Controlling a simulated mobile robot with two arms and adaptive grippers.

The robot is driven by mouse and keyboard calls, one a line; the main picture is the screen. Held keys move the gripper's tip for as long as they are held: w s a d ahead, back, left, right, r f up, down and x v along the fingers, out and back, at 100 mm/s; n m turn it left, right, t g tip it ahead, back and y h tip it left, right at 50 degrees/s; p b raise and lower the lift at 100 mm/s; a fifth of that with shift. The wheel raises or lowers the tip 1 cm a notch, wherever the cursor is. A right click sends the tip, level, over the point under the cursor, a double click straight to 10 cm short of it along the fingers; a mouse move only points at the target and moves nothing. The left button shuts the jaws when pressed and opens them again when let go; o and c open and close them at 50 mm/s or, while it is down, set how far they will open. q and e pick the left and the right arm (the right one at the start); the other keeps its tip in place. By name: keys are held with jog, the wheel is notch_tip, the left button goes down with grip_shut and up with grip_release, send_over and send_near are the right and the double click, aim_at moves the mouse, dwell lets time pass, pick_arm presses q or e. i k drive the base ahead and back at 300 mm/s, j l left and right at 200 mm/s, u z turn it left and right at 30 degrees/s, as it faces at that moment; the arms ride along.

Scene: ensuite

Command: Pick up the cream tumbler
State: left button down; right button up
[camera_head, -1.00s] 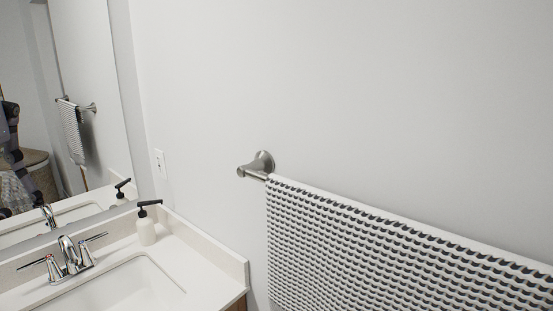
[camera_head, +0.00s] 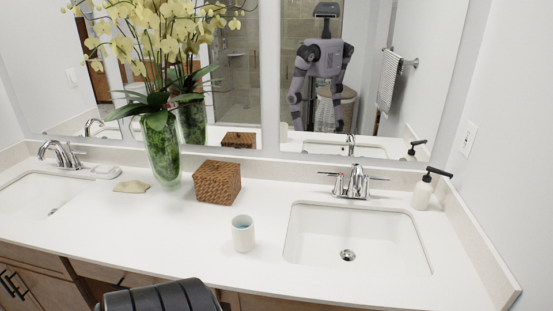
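A cream tumbler (camera_head: 243,234) stands upright on the white countertop (camera_head: 175,232), left of the right-hand sink. Neither of my grippers shows directly in the head view. My own reflection stands in the mirror with both arms hanging down, but the grippers there are too small and unclear to read.
A woven box (camera_head: 217,182) stands behind the tumbler, with a glass vase (camera_head: 161,150) of yellow orchids to its left. A sink (camera_head: 350,238), faucet (camera_head: 352,182) and soap dispenser (camera_head: 422,192) are to the right. A dark chair (camera_head: 162,298) stands at the counter's front edge.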

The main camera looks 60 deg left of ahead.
aim_at(242, 226)
jog(key=u, duration=2.1)
jog(key=i+l+z, duration=0.1)
jog(key=l+z, duration=0.15)
jog(key=z, duration=0.15)
